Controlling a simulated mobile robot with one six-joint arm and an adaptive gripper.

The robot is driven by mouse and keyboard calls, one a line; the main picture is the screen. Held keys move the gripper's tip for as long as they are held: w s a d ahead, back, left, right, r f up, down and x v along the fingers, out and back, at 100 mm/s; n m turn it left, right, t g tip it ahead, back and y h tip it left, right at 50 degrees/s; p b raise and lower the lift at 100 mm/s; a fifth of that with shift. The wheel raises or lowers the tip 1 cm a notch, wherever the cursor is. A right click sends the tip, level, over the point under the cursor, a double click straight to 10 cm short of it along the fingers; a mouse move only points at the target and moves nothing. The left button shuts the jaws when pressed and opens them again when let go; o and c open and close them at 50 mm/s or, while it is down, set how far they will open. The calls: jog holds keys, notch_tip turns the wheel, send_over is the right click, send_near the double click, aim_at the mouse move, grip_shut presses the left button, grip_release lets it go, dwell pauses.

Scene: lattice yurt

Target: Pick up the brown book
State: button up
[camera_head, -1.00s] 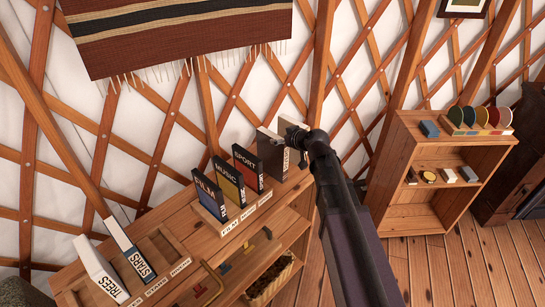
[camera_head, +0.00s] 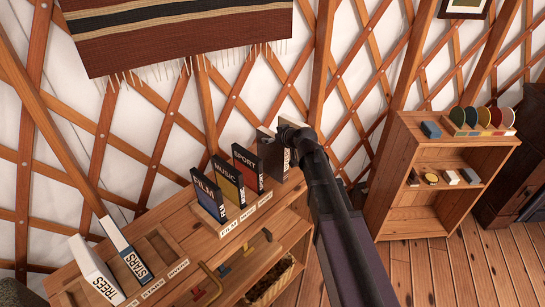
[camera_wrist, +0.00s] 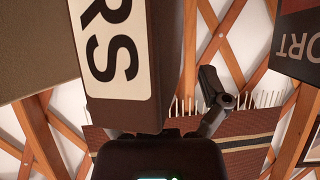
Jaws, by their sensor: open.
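In the wrist view a brown book spine (camera_wrist: 124,108) with a pale label ending in "RS" fills the middle, close to the jaws. One dark finger (camera_wrist: 215,90) shows to the right of the spine. The other finger is hidden behind the book. The gripper is open. Contact cannot be told.
The MUSIC (camera_head: 228,182) and FILM (camera_head: 208,197) books stand left of SPORT on the wooden shelf unit. TREES (camera_head: 95,270) and STARS (camera_head: 126,250) lean at its left end. A dark olive panel (camera_wrist: 35,50) is close on the left in the wrist view.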

grip_shut()
dwell(0.3)
jog(key=shift+r, duration=0.15)
notch_tip(320, 180, up, 10)
jog(key=p, duration=1)
dwell(1.0)
